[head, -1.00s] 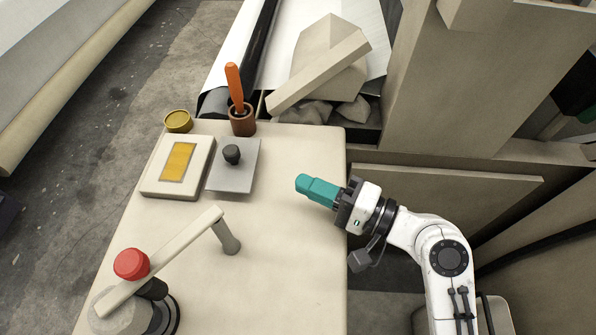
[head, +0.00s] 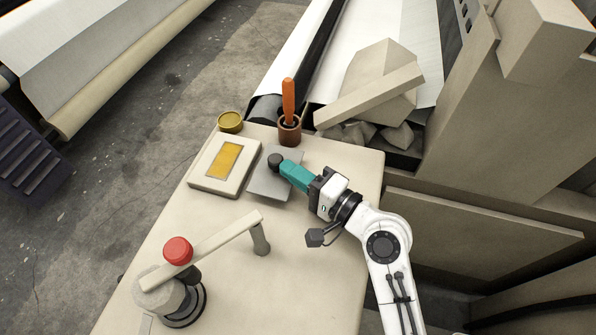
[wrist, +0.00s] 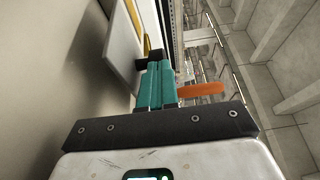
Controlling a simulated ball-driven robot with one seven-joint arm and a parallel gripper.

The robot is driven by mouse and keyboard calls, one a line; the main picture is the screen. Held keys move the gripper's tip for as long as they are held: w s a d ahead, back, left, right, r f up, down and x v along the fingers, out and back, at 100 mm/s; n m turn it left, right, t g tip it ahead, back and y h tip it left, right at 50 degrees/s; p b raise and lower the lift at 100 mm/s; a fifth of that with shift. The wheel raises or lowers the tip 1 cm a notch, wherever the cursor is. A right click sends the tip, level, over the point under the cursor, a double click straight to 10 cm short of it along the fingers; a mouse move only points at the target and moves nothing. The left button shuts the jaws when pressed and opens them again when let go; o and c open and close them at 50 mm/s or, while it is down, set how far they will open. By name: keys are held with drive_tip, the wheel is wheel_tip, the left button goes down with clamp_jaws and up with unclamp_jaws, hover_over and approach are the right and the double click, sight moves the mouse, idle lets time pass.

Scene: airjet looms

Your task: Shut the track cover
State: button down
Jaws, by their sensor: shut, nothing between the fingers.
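The track cover appears to be the flat grey plate (head: 268,186) with a black knob (head: 275,159) on it. It lies on the cream table just right of a cream block (head: 202,178) with a yellow inset (head: 224,160). My gripper (head: 284,167) has teal fingers, shut and empty, with their tips at the right side of the knob. I cannot tell whether they touch it. The wrist view shows the fingers (wrist: 157,68) side by side, the grey plate (wrist: 121,42) to their left and a dark knob partly hidden at their tips.
A brown cup (head: 289,131) with an orange-handled tool (head: 288,98) and a yellow round tin (head: 230,122) stand behind. The table's middle (head: 295,275) is clear. Loom panels rise at right.

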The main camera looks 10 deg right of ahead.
sight(275, 177)
drive_tip(key=a, duration=0.1)
drive_tip(key=w+a, duration=0.1)
drive_tip(key=a+p, duration=0.1)
drive_tip(key=a, duration=0.1)
drive_tip(key=shift+w, duration=0.3)
drive_tip(key=shift+d, duration=0.1)
